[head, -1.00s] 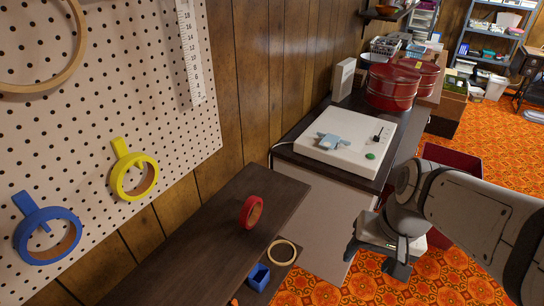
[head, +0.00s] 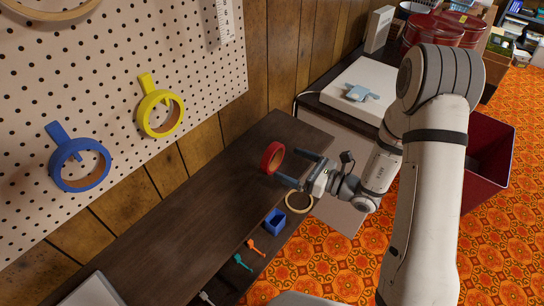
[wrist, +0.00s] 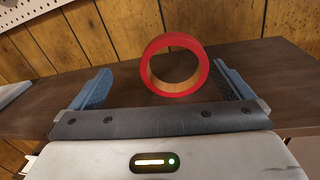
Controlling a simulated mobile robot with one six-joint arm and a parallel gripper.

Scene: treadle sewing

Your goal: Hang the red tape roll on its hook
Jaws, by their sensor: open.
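The red tape roll (head: 266,159) stands on its edge on the dark tabletop (head: 215,190). My gripper (head: 290,166) is open at the roll's right side in the head view, its two fingers pointing towards the roll. In the wrist view the roll (wrist: 204,72) stands between the finger lines, close to the right finger and farther from the left one. I cannot tell whether a finger touches it. The gripper (wrist: 166,88) holds nothing. No red hook shows on the visible part of the pegboard (head: 110,110).
A yellow tape roll (head: 146,116) and a blue tape roll (head: 63,172) hang on the pegboard. A wooden ring (head: 289,207), a blue box (head: 275,222) and small coloured items lie below the tabletop's near edge.

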